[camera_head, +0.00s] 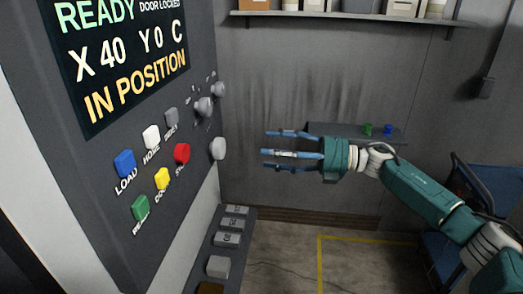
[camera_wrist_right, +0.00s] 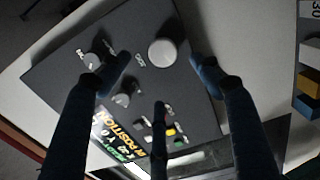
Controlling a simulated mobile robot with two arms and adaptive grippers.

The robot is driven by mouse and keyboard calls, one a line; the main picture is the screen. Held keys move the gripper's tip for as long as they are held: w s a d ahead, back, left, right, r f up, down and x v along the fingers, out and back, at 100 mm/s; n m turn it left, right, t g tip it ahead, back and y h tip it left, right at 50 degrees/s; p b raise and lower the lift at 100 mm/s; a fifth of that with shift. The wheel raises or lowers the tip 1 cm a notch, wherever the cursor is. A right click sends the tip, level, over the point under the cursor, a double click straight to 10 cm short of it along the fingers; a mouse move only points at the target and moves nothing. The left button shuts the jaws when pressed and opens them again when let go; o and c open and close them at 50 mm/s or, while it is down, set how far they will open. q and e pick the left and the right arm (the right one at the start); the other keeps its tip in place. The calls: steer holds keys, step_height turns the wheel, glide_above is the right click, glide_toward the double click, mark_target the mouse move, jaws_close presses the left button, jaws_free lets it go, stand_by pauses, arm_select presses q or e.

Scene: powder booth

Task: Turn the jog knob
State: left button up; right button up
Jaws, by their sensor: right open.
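A grey control panel (camera_head: 115,190) fills the left of the head view. A large plain round grey knob (camera_head: 218,148) sits low near its right edge, apparently the jog knob. Its small label is hard to read. It also shows in the right wrist view (camera_wrist_right: 162,52), top centre. Two smaller knobs, one (camera_head: 203,106) and another (camera_head: 218,89), sit above it. My right gripper (camera_head: 268,150) is open and empty, right of the large knob with a gap between. In the wrist view its fingers spread around the knob's image. My left gripper is not in view.
Coloured buttons, including a red one (camera_head: 182,153) and a blue one (camera_head: 124,163), sit left of the knob. Below is a lower ledge with grey blocks (camera_head: 218,267).

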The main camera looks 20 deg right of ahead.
mark_target(223, 147)
steer(key=w+a+n+b, duration=0.2)
steer(key=a+n+b, duration=0.1)
steer(key=n+b, duration=0.2)
steer(key=w+a+n+b, duration=0.2)
steer(key=a+n+b, duration=0.1)
steer(key=n+b, duration=0.2)
steer(key=w+a+n+b, duration=0.1)
steer(key=a+n+b, duration=0.2)
steer(key=n+b, duration=0.1)
steer(key=shift+w+a+r+n+b, duration=0.2)
steer(key=shift+w+a+n+b, duration=0.2)
steer(key=shift+b, duration=0.1)
steer(key=shift+w+a+f, duration=0.1)
steer(key=shift+w+a, duration=0.25)
steer(key=shift+a, duration=0.05)
steer(key=c, duration=1.1)
steer(key=shift+d, duration=0.1)
steer(key=shift+c, duration=0.2)
